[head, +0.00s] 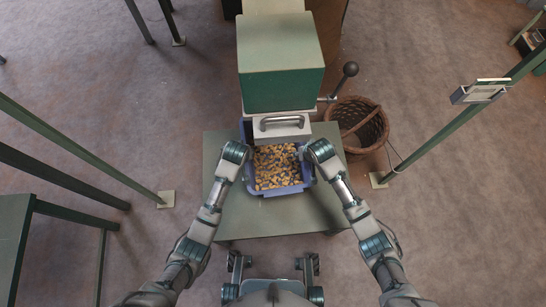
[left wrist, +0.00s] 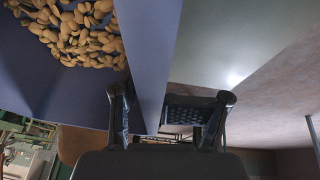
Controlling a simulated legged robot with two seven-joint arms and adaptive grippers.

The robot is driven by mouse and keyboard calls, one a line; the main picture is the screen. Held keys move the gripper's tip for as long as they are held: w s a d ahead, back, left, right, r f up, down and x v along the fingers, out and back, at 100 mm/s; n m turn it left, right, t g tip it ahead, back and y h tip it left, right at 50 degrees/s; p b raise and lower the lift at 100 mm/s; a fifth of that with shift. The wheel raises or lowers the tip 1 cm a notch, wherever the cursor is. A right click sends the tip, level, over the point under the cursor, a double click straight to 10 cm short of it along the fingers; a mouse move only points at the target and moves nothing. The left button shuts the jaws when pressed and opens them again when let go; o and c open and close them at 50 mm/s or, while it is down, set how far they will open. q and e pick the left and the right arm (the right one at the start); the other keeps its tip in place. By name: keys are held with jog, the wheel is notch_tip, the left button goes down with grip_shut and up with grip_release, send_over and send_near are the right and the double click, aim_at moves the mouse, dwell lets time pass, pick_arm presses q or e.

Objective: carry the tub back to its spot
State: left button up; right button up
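The blue tub (head: 283,191), full of nuts (head: 276,166), stands on the grey-green table under the front of the green hopper. My left gripper (head: 240,156) is at the tub's left rim. In the left wrist view, its fingers (left wrist: 168,112) are apart and straddle the tub wall (left wrist: 148,50), one on the nut side and one outside. A gap seems to show beside the wall. My right gripper (head: 314,155) is at the tub's right rim. Its fingers are hidden by the hand, so I cannot see whether they grip.
The hopper (head: 280,80) with a metal handle (head: 282,122) stands right behind the tub. A black-knobbed lever (head: 349,70) and a wicker basket (head: 359,124) are to the right. The table (head: 240,222) is bare in front of the tub. Green frames stand at both sides.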

pick_arm(q)
jog(key=shift+w+d+f, duration=0.15)
jog(key=shift+d+f, duration=0.15)
jog(key=shift+f, duration=0.1)
pick_arm(e)
jog(key=shift+a+f, duration=0.25)
jog(key=shift+f, duration=0.25)
pick_arm(q)
jog(key=shift+w+d, duration=0.1)
jog(key=shift+d, duration=0.15)
pick_arm(e)
jog(key=shift+d+f, duration=0.15)
jog(key=shift+d, duration=0.05)
